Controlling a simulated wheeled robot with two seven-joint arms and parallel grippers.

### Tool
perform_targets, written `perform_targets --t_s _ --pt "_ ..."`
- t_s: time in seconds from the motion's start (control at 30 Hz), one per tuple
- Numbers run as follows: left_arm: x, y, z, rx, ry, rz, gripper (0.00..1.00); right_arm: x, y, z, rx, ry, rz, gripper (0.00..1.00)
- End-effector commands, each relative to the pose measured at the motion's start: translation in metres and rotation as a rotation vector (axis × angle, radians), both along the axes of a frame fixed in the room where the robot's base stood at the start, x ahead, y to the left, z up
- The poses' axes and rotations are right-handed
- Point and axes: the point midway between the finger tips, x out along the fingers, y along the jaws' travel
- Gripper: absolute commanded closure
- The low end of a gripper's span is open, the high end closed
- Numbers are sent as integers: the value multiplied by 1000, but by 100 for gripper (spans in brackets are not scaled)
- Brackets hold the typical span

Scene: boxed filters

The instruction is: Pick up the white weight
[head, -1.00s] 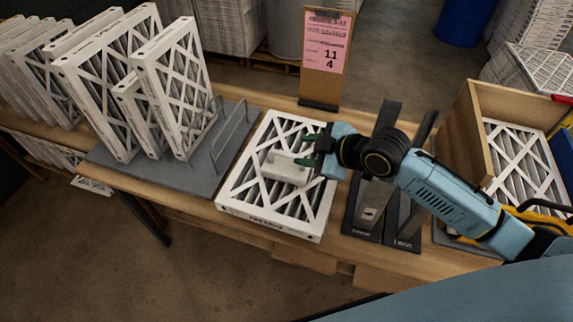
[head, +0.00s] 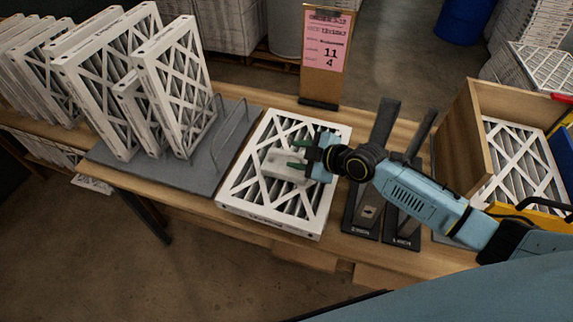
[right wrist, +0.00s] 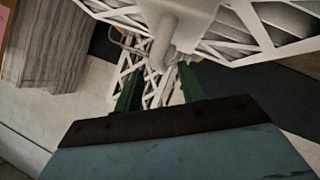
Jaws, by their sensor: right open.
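The white weight (head: 280,165) is a pale block lying on top of a white-framed pleated filter (head: 255,208), which lies flat on the wooden table. My right gripper (head: 299,157) is open at the weight's right end, its green fingers pointing left and overlapping the weight in the head view. In the right wrist view the weight (right wrist: 185,10) is at the top, with a pale post (right wrist: 163,40) reaching down toward the gap between the green fingertips (right wrist: 158,80). I cannot tell whether the fingers touch it. My left gripper is not in view.
Upright filters (head: 172,88) stand on a grey rack base (head: 188,178) at the left. A pink order sheet (head: 328,40) stands behind the flat filter. Dark upright stands (head: 385,135) are close to my right arm. A wooden box (head: 478,130) with a filter is at the right.

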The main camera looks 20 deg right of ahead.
Motion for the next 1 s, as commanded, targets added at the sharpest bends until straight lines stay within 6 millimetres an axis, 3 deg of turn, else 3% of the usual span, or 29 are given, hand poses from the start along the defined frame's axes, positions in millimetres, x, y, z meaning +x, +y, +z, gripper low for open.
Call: perform_targets --t_s 0.3,0.6,0.9,1.0 --pt "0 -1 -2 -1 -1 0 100 29 21 -20 2 1 0 60" --pt "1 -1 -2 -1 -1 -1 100 31 23 -22 1 1 -1 60" --pt "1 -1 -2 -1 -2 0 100 31 23 -22 1 1 -1 98" --pt "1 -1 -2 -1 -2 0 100 31 23 -22 1 1 -1 100"
